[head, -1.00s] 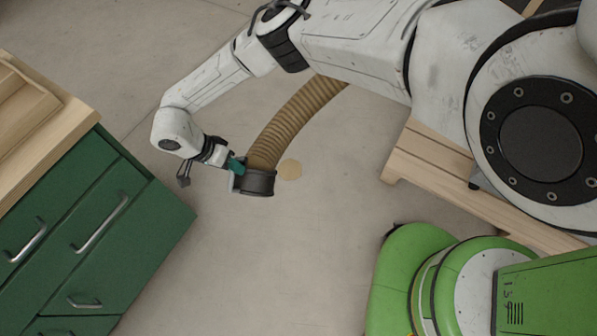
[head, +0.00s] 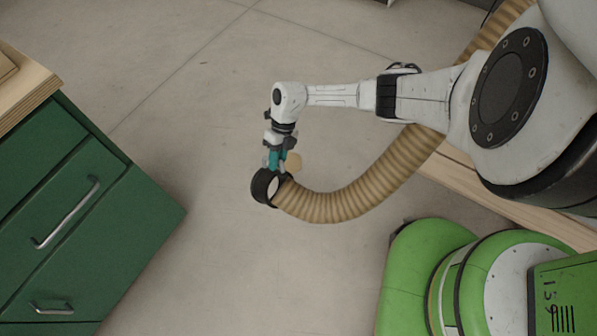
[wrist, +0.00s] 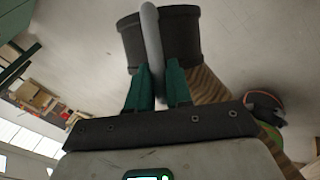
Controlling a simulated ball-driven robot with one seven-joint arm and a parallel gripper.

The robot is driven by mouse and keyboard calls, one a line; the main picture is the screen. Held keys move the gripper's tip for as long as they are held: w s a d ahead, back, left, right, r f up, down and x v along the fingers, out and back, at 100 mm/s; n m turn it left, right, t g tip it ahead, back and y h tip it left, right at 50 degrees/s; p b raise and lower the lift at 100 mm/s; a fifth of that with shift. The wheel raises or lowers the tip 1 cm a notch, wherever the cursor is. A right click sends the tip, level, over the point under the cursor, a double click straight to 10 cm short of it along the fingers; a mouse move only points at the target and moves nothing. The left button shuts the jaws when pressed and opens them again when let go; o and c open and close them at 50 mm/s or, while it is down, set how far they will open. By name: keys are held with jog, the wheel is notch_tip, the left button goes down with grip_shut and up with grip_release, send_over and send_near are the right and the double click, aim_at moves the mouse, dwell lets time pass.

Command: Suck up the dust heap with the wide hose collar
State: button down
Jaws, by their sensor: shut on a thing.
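The hose collar (head: 264,187) is a wide dark ring on the end of a ribbed tan hose (head: 345,203). My gripper (head: 276,162) is shut on it, and the collar also shows ahead of the teal fingers in the wrist view (wrist: 183,38). My gripper fingers in that view (wrist: 160,88) close around a grey bar at the collar.
A green drawer cabinet (head: 75,215) with a wooden top stands at the left. A green machine (head: 425,275) stands at the lower right, near a wooden bench (head: 480,190). The concrete floor (head: 240,270) between them is clear.

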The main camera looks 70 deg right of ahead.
jog(key=s+d+f+m+t+h+b, duration=0.1)
jog(key=d+f+m+t+b, duration=0.1)
jog(key=d+f+m+b, duration=0.4)
jog(key=s+d+f+m+t+h+b, duration=0.2)
jog(key=d+f+m+b, duration=0.4)
jog(key=f+b, duration=0.7)
jog(key=shift+s+f+t, duration=0.25)
jog(key=shift+t, duration=0.55)
dwell(0.4)
jog(key=shift+d, duration=0.1)
dwell(0.7)
notch_tip(320, 180, up, 10)
jog(key=p, duration=1.2)
jog(key=shift+p, duration=0.35)
